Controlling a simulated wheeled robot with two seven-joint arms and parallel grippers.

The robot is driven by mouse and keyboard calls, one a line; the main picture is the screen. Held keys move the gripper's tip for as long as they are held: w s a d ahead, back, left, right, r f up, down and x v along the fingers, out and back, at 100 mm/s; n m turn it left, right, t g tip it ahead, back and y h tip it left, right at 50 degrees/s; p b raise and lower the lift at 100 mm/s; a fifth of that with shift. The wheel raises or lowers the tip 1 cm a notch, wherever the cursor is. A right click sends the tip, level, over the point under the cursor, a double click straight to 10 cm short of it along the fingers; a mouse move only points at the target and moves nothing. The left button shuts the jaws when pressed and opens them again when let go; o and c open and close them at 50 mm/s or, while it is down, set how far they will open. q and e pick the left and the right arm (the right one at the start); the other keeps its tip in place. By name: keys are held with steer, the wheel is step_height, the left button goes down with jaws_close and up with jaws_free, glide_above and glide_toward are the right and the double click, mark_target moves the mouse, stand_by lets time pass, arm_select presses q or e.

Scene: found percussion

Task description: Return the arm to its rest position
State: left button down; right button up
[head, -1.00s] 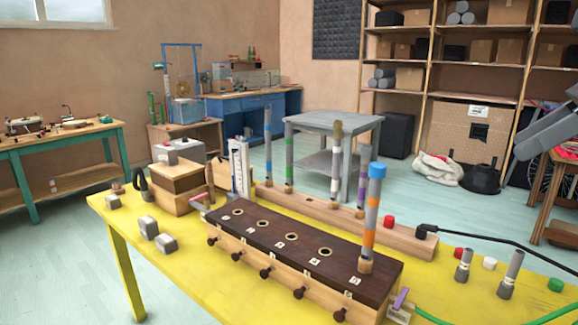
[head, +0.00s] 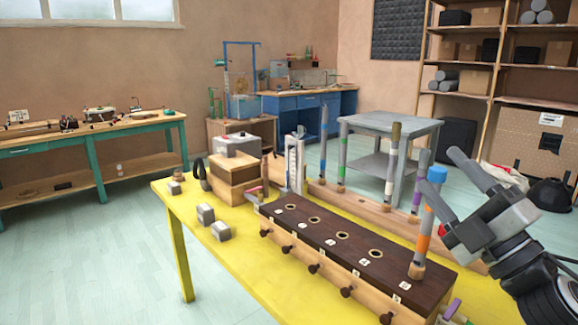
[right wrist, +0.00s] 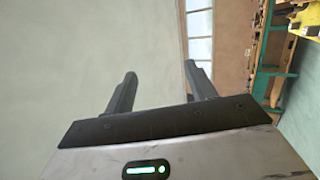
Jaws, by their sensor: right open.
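My right gripper (head: 448,187) is at the right of the head view, in front of the table's right part, with its fingers pointing up and to the left. In the right wrist view its two fingers (right wrist: 160,74) stand wide apart with nothing between them. Behind them that view shows bare wall, a window and a green-framed bench. In the head view the gripper overlaps a grey tube with blue and orange bands (head: 427,225), which stands in the dark-topped block (head: 325,238). I cannot tell the gap between them. My left gripper is not in view.
The yellow table (head: 240,262) holds the block, a long wooden rack (head: 345,203) with several upright banded tubes, wooden boxes (head: 232,172) and small grey pieces (head: 206,213). A grey side table (head: 388,125) stands behind. Open floor lies at the left.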

steer(key=d+f+m+g+h, duration=0.2)
steer(key=d+f+m+h, duration=0.1)
steer(key=f+m+h, duration=0.9)
steer(key=s+f+m+g, duration=0.2)
steer(key=s+f+g, duration=0.1)
steer(key=f, duration=0.3)
steer(key=s+a+f+m+g, duration=0.1)
steer(key=s+f+m+g, duration=0.2)
steer(key=s+f, duration=0.3)
steer(key=s+f+m+g, duration=0.3)
steer(key=s+f+g, duration=0.1)
steer(key=f, duration=0.4)
steer(key=shift+s+a+f+g+h, duration=0.2)
steer(key=shift+s+a+g+h, duration=0.15)
steer(key=shift+s, duration=0.2)
steer(key=s+a+f+m+g+y, duration=0.1)
steer(key=s+a+f+g, duration=0.1)
steer(key=s, duration=0.3)
steer(key=s+a+f+g+y, duration=0.1)
steer(key=s+a+f+g, duration=0.15)
steer(key=s, duration=0.35)
steer(key=w+a+f+t+y, duration=0.2)
steer(key=w+a+f+t, duration=0.3)
steer(key=w+t, duration=0.1)
steer(key=shift+w+a+f+t+y, duration=0.15)
steer(key=shift+w+f+t+y, duration=0.1)
steer(key=shift+w+t+y, duration=0.1)
